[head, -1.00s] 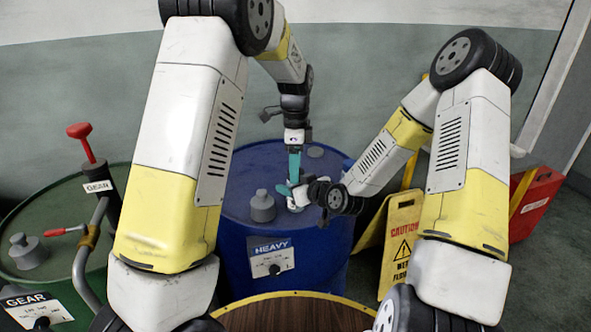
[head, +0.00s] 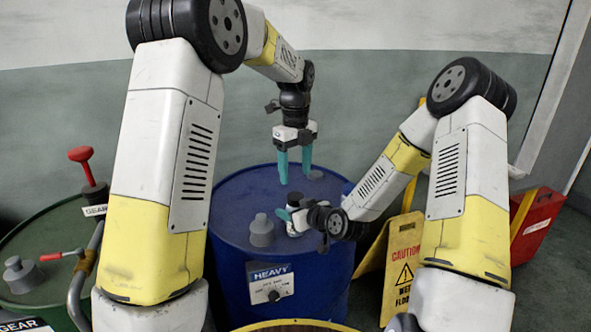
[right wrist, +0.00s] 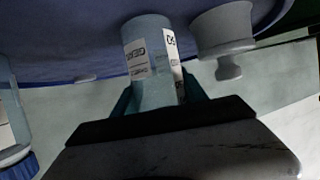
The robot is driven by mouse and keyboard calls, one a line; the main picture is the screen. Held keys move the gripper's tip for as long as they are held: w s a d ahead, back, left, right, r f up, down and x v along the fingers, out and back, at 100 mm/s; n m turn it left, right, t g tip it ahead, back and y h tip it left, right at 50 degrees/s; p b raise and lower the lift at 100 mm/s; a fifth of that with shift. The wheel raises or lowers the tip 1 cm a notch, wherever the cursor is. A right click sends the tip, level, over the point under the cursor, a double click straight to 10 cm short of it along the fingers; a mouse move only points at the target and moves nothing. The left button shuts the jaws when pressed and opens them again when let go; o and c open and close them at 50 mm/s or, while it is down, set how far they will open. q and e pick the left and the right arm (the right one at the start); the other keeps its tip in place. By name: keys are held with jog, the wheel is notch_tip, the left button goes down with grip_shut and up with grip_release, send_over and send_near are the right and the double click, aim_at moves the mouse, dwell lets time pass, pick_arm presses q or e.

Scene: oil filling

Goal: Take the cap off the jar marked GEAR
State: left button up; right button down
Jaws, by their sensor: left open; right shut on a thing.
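A small jar (head: 295,226) stands on the blue drum marked HEAVY, its top dark in the head view. My right gripper (head: 289,212) is shut around it from the right. In the right wrist view this jar (right wrist: 150,58) is grey-blue with white labels; its print appears upside down and seems to read GEAR. The gripper's base hides the jar's lower end there, and I cannot make out a cap. My left gripper (head: 295,175) is open and empty above the drum, fingers pointing down, clear of the jar.
The blue drum (head: 235,215) bears a grey plug (head: 262,232), beside the jar. A green drum (head: 40,230) with a red-handled pump (head: 84,160) stands left. A yellow caution sign (head: 402,260) and red case (head: 535,222) are right. An unclear blue-ended object (right wrist: 20,166) shows in the wrist view.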

aim_at(296, 196)
pick_arm(q)
notch_tip(296, 196, down, 8)
jog(key=shift+r, duration=0.1)
dwell(0.4)
grip_shut()
jog(key=n, duration=0.5)
jog(key=shift+n, duration=0.4)
jog(key=n, duration=0.4)
jog(key=shift+c, duration=0.3)
grip_release()
jog(key=shift+o, duration=0.7)
